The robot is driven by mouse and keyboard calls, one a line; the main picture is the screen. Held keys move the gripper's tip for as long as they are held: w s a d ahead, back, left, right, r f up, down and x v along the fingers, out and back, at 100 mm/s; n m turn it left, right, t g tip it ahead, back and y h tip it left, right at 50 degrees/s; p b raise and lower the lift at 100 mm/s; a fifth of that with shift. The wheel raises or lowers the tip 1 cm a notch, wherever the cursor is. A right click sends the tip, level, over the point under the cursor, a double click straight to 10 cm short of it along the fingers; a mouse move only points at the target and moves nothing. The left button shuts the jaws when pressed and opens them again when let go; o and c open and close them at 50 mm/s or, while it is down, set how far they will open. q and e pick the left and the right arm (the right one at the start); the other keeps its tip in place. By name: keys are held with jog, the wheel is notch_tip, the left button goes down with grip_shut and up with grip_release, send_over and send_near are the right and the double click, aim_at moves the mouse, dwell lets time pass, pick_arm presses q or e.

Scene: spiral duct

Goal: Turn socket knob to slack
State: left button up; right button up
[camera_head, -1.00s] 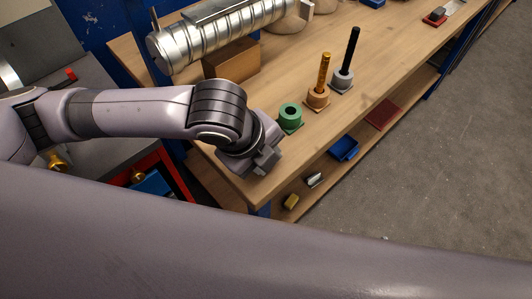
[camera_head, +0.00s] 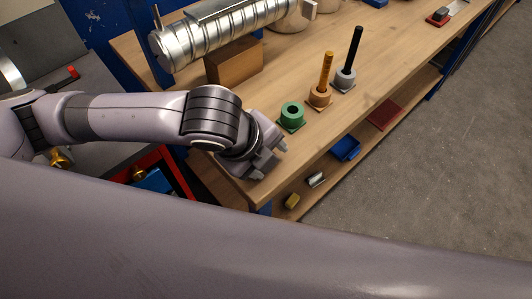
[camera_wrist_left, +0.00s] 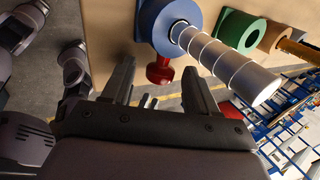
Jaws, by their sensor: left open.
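In the left wrist view, a blue socket (camera_wrist_left: 160,22) holds a silver ribbed tube (camera_wrist_left: 232,66). A red knob (camera_wrist_left: 159,70) sticks out from the socket's side toward my left gripper. My left gripper (camera_wrist_left: 157,68) is open, with one finger on each side of the knob in the picture. Gaps show between knob and fingers; how deep the knob sits between them I cannot tell. In the head view, my left gripper (camera_head: 272,160) is at the bench's near corner, and the blue socket and red knob are hidden there. My right gripper is not in view.
A green socket (camera_head: 292,115), an orange socket with a gold rod (camera_head: 325,73) and a grey socket with a black rod (camera_head: 352,50) stand in a row on the wooden bench (camera_head: 290,70). A silver spiral duct (camera_head: 215,42) lies behind. Bare floor is at right.

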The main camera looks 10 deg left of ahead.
pick_arm(q)
jog(key=v, duration=0.7)
